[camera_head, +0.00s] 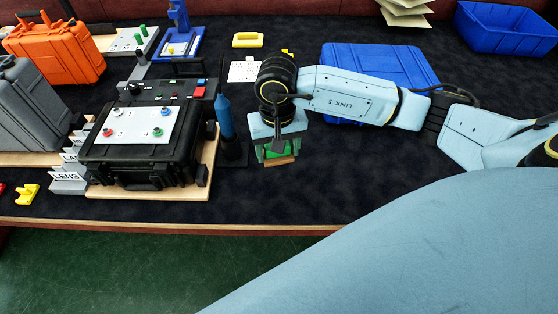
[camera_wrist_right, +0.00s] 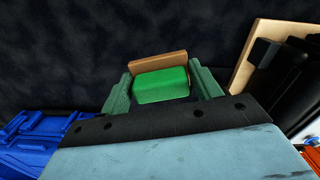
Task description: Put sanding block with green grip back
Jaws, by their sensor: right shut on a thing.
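The sanding block (camera_head: 280,160) has a green grip and a brown base. It also shows in the right wrist view (camera_wrist_right: 162,85), with the green grip between the fingers and the brown base beyond. My right gripper (camera_head: 279,152) is shut on the green grip, over the dark mat right of the black case. In the head view the block's base faces down; I cannot tell whether it touches the mat. My left gripper is not in view.
A black case with a white panel (camera_head: 140,130) stands on a wooden board left of the gripper. A blue upright tool (camera_head: 225,118) stands between them. A blue case (camera_head: 375,62) lies behind my right arm. The mat (camera_head: 320,185) in front is clear.

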